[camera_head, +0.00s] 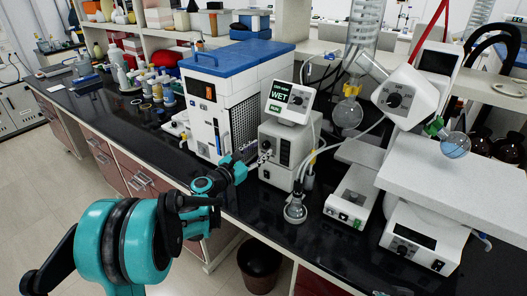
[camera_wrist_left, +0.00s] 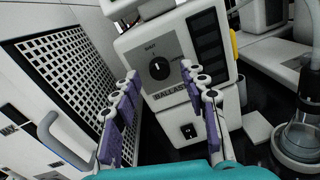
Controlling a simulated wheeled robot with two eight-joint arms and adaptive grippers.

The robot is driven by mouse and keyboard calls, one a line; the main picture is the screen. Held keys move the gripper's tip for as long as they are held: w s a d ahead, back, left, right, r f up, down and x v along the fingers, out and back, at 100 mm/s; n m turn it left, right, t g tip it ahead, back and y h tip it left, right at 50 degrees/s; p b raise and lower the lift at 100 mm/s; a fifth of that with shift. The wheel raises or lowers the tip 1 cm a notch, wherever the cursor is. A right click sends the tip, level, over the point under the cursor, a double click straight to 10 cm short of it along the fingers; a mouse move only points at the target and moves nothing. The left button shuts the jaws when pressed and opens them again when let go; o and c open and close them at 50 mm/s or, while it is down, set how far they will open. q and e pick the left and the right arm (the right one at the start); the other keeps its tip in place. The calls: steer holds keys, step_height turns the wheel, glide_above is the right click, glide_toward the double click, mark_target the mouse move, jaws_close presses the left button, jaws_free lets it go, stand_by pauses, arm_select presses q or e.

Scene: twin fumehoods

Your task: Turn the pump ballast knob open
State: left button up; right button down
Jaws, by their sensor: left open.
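The pump (camera_head: 285,148) is a white box with a grey front panel, standing on the black bench under a small screen reading WET (camera_head: 288,98). In the left wrist view its ballast knob (camera_wrist_left: 159,68) is a round black dial with a white mark pointing roughly up, above a BALLAST label. My left gripper (camera_head: 262,158) is in front of the pump's front face. In the wrist view its two purple-padded fingers are apart and empty, with the knob visible between the tips. I cannot tell whether the fingertips touch the panel. My right gripper is not in view.
A blue-topped white chiller (camera_head: 225,90) with a black grille stands close left of the pump. A round glass flask (camera_head: 295,210) stands right of the pump near the bench edge. A rotary evaporator (camera_head: 408,95) and a white hotplate-like unit (camera_head: 350,200) are farther right.

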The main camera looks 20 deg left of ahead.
arm_select(q)
steer(key=shift+w+d, duration=0.25)
steer(key=shift+w, duration=0.4)
jaws_close()
